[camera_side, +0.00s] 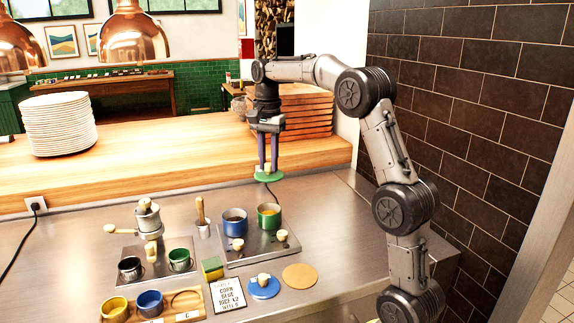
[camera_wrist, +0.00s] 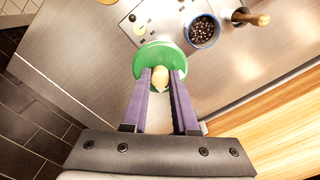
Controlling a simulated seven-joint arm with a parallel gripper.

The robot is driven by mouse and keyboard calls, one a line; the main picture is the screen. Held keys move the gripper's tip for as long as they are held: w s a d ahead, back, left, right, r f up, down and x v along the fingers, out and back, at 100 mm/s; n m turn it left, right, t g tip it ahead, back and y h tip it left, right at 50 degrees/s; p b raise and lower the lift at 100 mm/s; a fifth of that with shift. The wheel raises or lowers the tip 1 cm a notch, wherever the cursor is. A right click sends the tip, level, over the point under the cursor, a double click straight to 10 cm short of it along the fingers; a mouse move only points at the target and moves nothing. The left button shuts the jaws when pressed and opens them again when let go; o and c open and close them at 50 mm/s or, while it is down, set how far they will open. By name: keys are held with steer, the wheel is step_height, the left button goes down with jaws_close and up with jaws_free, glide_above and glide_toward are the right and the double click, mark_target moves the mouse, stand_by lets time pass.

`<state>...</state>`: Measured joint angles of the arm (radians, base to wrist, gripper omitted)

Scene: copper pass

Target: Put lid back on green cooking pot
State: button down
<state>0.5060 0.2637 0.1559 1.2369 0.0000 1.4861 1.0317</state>
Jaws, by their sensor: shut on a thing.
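My gripper (camera_side: 268,166) points down and is shut on the pale knob of the green lid (camera_side: 268,178). In the wrist view, my gripper (camera_wrist: 161,80) has its purple fingers on either side of the knob, and the green lid (camera_wrist: 146,62) spreads out below. The green cooking pot (camera_side: 269,218) stands uncovered on the right of a two-place cooktop (camera_side: 258,250). The lid is held in the air above the pot, apart from it. In the wrist view I cannot make out the green pot; the lid may hide it.
A blue pot (camera_side: 235,223) with dark contents (camera_wrist: 203,31) stands left of the green pot. A blue lid (camera_side: 264,289) and a tan disc (camera_side: 299,276) lie in front. A wooden-handled tool in a holder (camera_side: 202,225) stands further left. A wooden ledge (camera_side: 170,172) runs behind.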

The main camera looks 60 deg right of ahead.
mark_target(268, 171)
steer(key=f, duration=0.1)
steer(key=w+d+f, duration=0.1)
steer(key=f, duration=0.1)
steer(key=d+f, duration=0.1)
steer(key=shift+w+d+f, duration=0.25)
steer(key=shift+w+f, duration=0.05)
steer(key=shift+w, duration=0.1)
steer(key=shift+d+f, duration=0.1)
steer(key=shift+f, duration=3.3)
steer(key=shift+f, duration=0.2)
steer(key=shift+c, duration=0.6)
jaws_free()
steer(key=shift+r, duration=0.1)
steer(key=shift+r, duration=3.4)
